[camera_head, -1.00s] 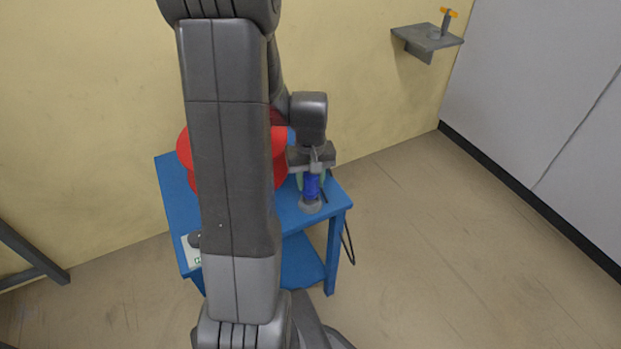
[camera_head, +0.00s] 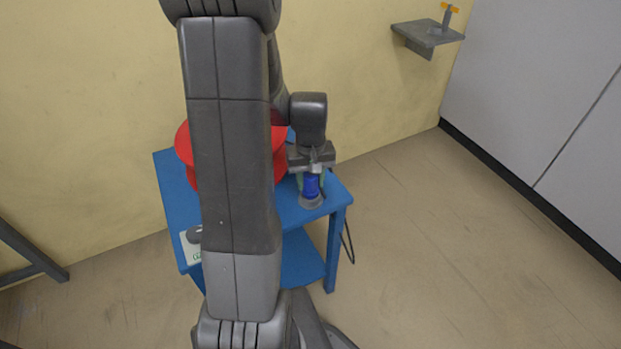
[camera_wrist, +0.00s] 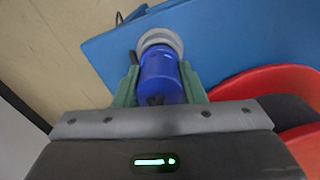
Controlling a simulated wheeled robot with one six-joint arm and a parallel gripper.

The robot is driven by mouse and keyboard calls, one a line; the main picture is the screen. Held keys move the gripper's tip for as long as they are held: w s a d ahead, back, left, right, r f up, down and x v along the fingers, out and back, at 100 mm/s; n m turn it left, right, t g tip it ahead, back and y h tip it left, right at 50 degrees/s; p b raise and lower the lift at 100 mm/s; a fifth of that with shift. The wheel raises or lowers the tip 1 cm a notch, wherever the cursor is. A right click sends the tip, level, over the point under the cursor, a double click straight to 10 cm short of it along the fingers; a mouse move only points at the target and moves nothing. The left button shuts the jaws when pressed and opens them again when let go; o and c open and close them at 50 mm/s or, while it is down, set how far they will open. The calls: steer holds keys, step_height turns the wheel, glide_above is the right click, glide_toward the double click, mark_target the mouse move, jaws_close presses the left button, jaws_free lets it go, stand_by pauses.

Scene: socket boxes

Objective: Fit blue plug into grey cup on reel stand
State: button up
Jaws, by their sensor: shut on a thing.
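The blue plug (camera_head: 311,186) is held in my gripper (camera_head: 311,178) above the right front corner of the blue reel stand (camera_head: 184,212). The grey cup (camera_head: 312,202) is directly below the plug on that corner. In the wrist view the green fingers (camera_wrist: 160,88) are shut on the two sides of the blue plug (camera_wrist: 161,72), and the pale grey ring of the cup (camera_wrist: 160,38) shows at the plug's far end. The plug looks upright and its lower end meets or enters the cup. I cannot tell how deep it sits.
A red reel (camera_head: 280,155) stands on the stand beside my gripper, partly hidden by my arm. A black cable (camera_head: 347,243) hangs at the stand's right side. A grey wall shelf (camera_head: 428,35) with an orange-handled fitting is at the back right. Floor to the right is clear.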

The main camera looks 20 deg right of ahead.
steer(key=shift+f+b, duration=0.6)
steer(key=shift+f, duration=0.15)
steer(key=o, duration=1.1)
steer(key=shift+r, duration=0.15)
step_height(320, 180, up, 21)
steer(key=p, duration=0.9)
